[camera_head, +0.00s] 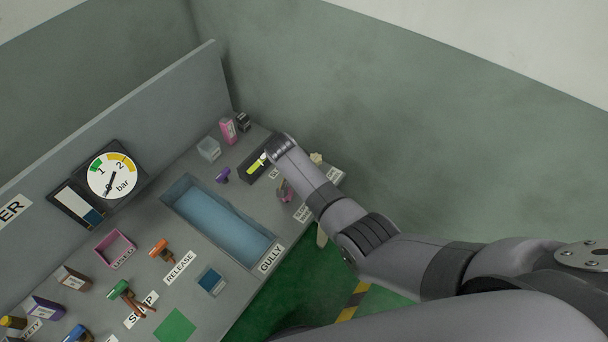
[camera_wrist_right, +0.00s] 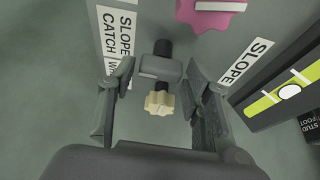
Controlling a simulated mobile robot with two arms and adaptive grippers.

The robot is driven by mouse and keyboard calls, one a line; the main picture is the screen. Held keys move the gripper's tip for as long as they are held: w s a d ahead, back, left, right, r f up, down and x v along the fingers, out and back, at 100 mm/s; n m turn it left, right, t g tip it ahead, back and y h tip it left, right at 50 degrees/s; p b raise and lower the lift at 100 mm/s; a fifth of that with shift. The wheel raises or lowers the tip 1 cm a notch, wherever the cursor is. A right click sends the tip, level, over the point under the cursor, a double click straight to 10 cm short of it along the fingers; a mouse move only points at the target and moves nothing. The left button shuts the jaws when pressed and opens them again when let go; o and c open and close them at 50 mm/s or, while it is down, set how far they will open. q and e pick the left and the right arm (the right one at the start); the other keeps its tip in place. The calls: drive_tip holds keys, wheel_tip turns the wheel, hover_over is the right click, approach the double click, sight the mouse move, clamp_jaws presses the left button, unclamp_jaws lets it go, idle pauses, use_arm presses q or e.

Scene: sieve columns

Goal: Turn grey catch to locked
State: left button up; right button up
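In the right wrist view, a grey block (camera_wrist_right: 160,68) on a black rod, with a cream star-shaped knob (camera_wrist_right: 160,103) below it, sits beside a label (camera_wrist_right: 118,45) reading "SLOPE CATCH" with the rest cut off. I take this to be the grey catch. My right gripper (camera_wrist_right: 162,108) is open, one finger on each side of the block and knob, with gaps visible on both sides. My left gripper is not in view.
A pink star-edged part (camera_wrist_right: 210,12) and a green-yellow level gauge (camera_wrist_right: 285,92) are close to the right gripper. The bench also holds a blue basin (camera_head: 222,222), a pressure dial (camera_head: 112,176), an orange handle (camera_head: 161,248) and a green handle (camera_head: 118,289).

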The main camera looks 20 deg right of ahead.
drive_tip(key=shift+o, duration=1)
drive_tip(key=v, duration=0.7)
drive_tip(key=shift+r, duration=0.2)
drive_tip(key=shift+a, duration=0.1)
